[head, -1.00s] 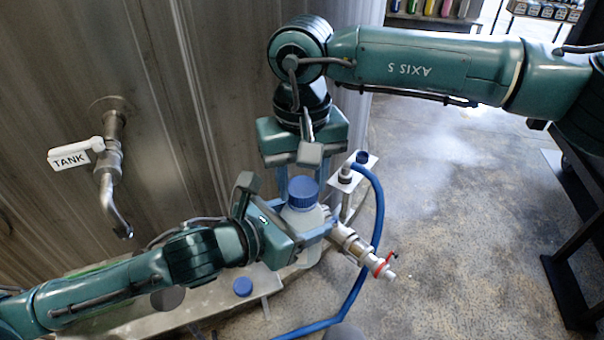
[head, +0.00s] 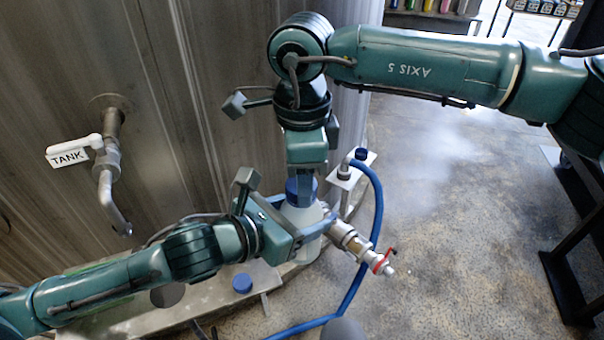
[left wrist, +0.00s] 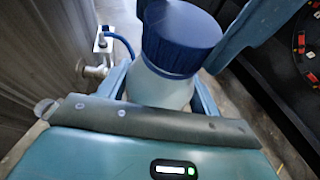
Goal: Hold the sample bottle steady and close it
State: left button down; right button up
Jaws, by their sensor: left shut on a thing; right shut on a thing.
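The sample bottle (head: 312,248) is white with a blue screw cap (head: 292,192) on its top. It stands upright or nearly so beside the steel tank. My left gripper (head: 314,220) is shut around the bottle's upper body from the left. My right gripper (head: 303,194) points down from above and is shut on the cap, partly hiding it. In the left wrist view the cap (left wrist: 182,38) sits on the bottle (left wrist: 162,86), with right gripper fingers on either side. The thread under the cap is hidden.
A tap labelled TANK (head: 68,157) projects at left.

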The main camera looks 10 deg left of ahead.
jog(key=m, duration=0.4)
jog(key=shift+m, duration=0.4)
jog(key=m, duration=0.6)
jog(key=shift+m, duration=0.3)
jog(key=m, duration=0.6)
jog(key=shift+a, duration=0.1)
jog(key=m, duration=0.5)
jog(key=o, duration=0.9)
jog(key=shift+s+r, duration=0.1)
jog(key=shift+r, duration=2.15)
